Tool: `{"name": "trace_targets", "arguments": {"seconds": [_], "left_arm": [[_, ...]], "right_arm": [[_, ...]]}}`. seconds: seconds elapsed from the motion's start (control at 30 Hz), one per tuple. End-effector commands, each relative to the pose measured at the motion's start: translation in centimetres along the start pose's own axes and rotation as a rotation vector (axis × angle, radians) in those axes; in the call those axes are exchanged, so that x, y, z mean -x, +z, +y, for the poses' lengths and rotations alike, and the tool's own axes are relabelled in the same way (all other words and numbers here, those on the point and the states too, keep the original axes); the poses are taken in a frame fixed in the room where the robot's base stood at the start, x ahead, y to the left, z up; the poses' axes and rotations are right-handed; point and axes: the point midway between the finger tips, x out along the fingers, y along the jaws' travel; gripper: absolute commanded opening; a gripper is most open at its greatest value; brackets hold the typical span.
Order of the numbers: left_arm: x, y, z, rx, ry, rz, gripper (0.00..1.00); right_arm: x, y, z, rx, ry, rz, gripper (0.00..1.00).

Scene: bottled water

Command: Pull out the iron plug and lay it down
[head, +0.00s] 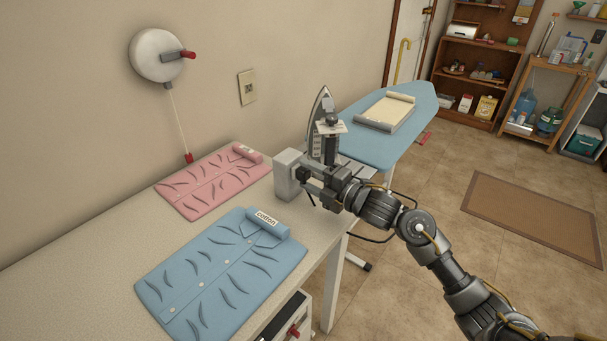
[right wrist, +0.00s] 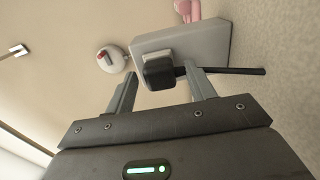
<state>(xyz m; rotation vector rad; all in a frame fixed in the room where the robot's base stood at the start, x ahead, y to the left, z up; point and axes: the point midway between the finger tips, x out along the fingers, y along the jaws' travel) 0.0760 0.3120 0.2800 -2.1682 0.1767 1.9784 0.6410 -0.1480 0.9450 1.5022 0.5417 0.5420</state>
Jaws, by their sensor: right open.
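The black iron plug (right wrist: 158,73) sits against the face of a light grey socket block (right wrist: 205,38) in the right wrist view. A black cord (right wrist: 240,70) runs off to the right from it. The block (head: 284,180) stands at the table's far right end in the head view. My right gripper (right wrist: 163,78) is open, with one finger on each side of the plug in the picture; I cannot tell whether they touch it. In the head view my right gripper (head: 312,182) is close in front of the block. The iron (head: 318,108) stands upright behind it. My left gripper is not in view.
A pink shirt (head: 208,184) and a blue shirt (head: 215,275) lie on the table (head: 110,245). A blue ironing board (head: 405,120) with a folded cream item is beyond. A wall reel (head: 152,55) hangs a cord with a red end. The left table area is bare.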

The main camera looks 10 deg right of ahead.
Motion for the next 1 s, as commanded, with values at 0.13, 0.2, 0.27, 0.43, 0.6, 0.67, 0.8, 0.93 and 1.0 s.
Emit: {"name": "trace_targets", "arguments": {"seconds": [0.13, 0.2, 0.27, 0.43, 0.6, 0.67, 0.8, 0.93, 1.0], "left_arm": [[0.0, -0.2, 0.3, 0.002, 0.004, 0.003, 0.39], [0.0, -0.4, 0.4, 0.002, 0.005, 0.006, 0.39], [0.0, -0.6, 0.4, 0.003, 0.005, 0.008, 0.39], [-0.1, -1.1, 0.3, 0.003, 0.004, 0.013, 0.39], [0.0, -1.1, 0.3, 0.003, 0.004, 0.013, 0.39], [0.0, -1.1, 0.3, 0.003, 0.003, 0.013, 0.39], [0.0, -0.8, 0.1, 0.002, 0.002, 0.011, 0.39], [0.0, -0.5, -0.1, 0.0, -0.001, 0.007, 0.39], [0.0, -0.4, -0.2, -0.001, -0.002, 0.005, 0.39]], "right_arm": [[0.0, 0.0, 0.0, 0.0, 0.0, 0.0, 0.55], [0.0, 0.0, 0.0, 0.001, -0.001, 0.0, 0.55], [0.0, 0.0, 0.0, 0.0, 0.0, 0.0, 0.55], [0.0, 0.0, 0.0, 0.0, 0.0, 0.0, 0.55], [0.0, 0.0, 0.0, 0.001, -0.001, 0.0, 0.55], [0.0, 0.0, 0.0, 0.0, 0.0, 0.0, 0.55], [0.0, 0.0, 0.0, 0.0, 0.0, 0.0, 0.48], [0.0, 0.0, 0.0, 0.0, 0.0, 0.0, 0.31], [0.0, 0.0, 0.0, 0.0, 0.0, 0.0, 0.22]]}}
